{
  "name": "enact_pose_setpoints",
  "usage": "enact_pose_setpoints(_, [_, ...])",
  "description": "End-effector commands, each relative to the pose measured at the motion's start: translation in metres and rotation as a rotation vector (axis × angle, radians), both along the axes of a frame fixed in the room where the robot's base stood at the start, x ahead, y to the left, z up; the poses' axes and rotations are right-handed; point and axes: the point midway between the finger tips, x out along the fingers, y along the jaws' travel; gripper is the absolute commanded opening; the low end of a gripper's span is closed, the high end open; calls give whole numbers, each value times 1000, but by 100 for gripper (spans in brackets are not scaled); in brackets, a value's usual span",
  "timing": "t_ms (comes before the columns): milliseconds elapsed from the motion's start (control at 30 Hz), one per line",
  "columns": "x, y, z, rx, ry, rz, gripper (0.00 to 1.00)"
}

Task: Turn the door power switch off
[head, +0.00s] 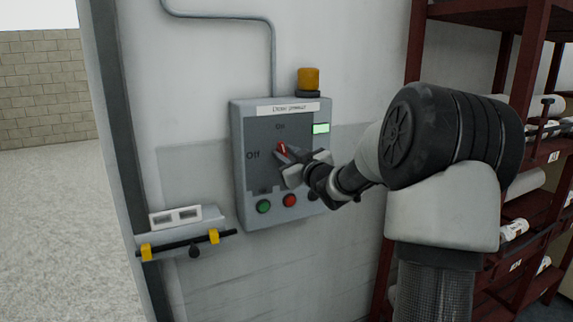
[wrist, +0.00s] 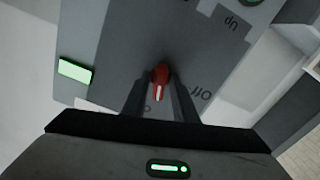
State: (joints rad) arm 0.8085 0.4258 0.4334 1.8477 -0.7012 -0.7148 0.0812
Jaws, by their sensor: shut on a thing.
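The door power box (head: 240,185) is a grey panel on the white wall, with a label on top and "On" and "Off" marks. Its red switch (head: 282,148) sits on the dark plate, with "On" above it and "Off" to its left. In the wrist view the red switch (wrist: 159,84) with a white line stands between my two fingers. My gripper (head: 284,154) reaches the panel from the right and is shut on the switch. The fingers hide part of the switch in the head view. The switch's exact angle is hard to tell.
Below the switch are a green button (head: 263,206) and a red button (head: 290,200). A green lit display (head: 320,128) and an orange lamp (head: 308,79) are at the right. A wall ledge with a black bar (head: 175,244) juts out lower left. Dark red shelves (head: 418,60) stand right.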

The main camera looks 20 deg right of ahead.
Motion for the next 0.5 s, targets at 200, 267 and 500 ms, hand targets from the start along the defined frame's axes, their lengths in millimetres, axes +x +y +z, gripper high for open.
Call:
enact_pose_setpoints(200, [0,1,-6,-208,-9,1,4])
enact_pose_setpoints(267, [0,2,-6,-266,-10,0,4])
enact_pose_setpoints(500, [0,2,-6,-493,-17,1,4])
